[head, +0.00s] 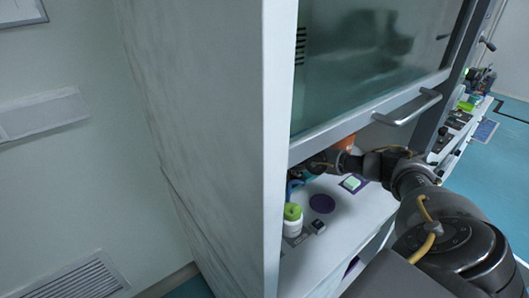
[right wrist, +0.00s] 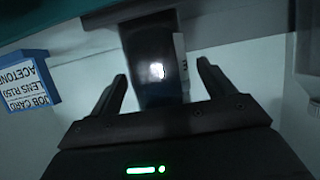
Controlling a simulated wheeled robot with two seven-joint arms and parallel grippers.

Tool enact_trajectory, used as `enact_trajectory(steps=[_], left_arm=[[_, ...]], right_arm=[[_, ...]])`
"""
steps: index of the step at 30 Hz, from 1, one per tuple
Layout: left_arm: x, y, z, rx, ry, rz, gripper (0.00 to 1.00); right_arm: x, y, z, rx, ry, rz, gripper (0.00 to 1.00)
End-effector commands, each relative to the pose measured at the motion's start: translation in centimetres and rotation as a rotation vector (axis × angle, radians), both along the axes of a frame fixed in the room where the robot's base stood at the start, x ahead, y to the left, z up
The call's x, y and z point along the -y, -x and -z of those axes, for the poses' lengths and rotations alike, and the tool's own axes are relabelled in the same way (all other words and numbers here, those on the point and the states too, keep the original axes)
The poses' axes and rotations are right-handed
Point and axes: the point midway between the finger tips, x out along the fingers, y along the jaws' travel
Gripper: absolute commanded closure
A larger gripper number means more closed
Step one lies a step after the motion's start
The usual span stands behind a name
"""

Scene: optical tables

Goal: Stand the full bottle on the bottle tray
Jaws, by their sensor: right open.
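In the right wrist view a dark bottle (right wrist: 152,48) with a pale label strip at its right side stands out between and beyond the fingers of my right gripper (right wrist: 162,70). The gripper is open, and I see no finger closed on the bottle. How full the bottle is cannot be told. In the head view my right arm reaches under the raised sash of the hood, and its hand is largely hidden by the hood's frame. I cannot pick out the bottle tray with certainty. My left gripper is not in view.
A blue card holder (right wrist: 30,80) marked acetone is left in the wrist view. A white bottle with a green cap (head: 292,219), a purple disc (head: 322,203) and a pale green block (head: 351,183) rest on the hood's worktop (head: 338,222). The sash handle (head: 408,108) hangs above my arm.

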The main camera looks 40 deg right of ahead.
Motion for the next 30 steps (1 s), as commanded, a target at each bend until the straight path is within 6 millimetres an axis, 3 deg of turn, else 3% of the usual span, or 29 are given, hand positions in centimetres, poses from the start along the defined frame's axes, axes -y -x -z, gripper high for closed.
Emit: enact_trajectory(steps=[8,21,30], left_arm=[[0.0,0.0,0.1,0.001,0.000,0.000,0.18],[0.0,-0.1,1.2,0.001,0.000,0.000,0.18],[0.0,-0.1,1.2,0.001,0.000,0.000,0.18]], right_arm=[[0.1,0.7,-0.4,-0.001,-0.001,0.000,0.18],[-0.1,6.4,-2.8,-0.001,0.001,0.000,0.18],[-0.2,6.9,-3.2,0.001,0.000,0.000,0.18]])
